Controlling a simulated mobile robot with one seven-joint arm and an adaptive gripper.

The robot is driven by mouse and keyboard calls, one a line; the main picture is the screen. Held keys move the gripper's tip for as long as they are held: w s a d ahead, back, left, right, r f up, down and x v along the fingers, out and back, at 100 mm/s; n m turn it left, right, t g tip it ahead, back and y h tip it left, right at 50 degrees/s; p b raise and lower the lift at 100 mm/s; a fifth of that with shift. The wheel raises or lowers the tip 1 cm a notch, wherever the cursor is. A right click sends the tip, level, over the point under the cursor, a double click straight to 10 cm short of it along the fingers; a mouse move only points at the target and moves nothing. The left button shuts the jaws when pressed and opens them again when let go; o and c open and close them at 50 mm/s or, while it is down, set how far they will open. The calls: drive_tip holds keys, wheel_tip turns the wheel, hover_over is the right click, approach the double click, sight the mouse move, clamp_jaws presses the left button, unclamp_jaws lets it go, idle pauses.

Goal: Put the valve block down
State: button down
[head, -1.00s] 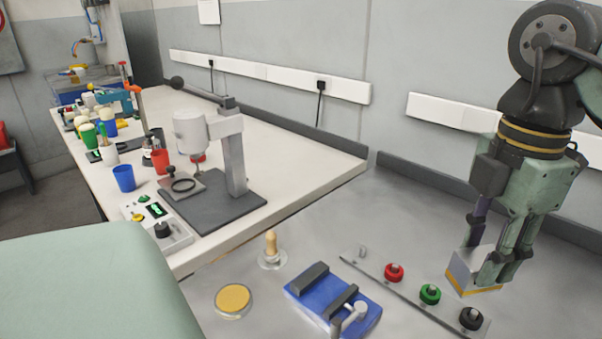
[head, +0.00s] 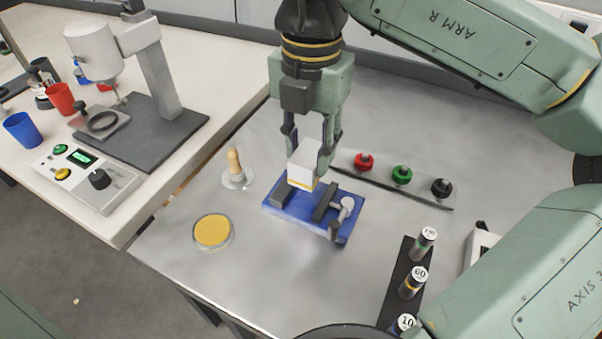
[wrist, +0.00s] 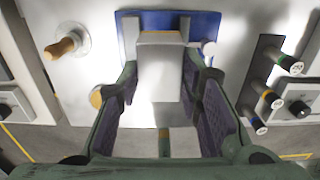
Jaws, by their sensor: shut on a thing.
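The valve block (head: 301,166), pale grey with a yellow band near its bottom, is held upright between the fingers of my gripper (head: 312,160). It is at the blue vise (head: 308,222), close to the space between its two dark jaws. I cannot tell if it touches the vise base or is just above it. In the wrist view the block (wrist: 160,65) sits between my two fingers (wrist: 163,82), with the blue vise (wrist: 215,20) behind it. The fingers are shut on the block's sides.
A wooden-handled tool (head: 234,166) and a round yellow-topped dish (head: 212,231) stand left of the vise. A rail with red, green and black knobs (head: 402,175) is behind it to the right. A dark rack of numbered cylinders (head: 410,282) is at the front right.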

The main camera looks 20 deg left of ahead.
sight(308, 172)
drive_tip(key=shift+f+p, duration=0.3)
drive_tip(key=shift+f, duration=2.5)
drive_tip(key=shift+f, duration=0.2)
drive_tip(key=c, duration=1.1)
unclamp_jaws()
drive_tip(key=shift+r, duration=0.15)
drive_tip(key=shift+r, duration=0.2)
wheel_tip(308, 172, up, 12)
drive_tip(key=shift+f+b, duration=0.15)
drive_tip(key=shift+b, duration=0.3)
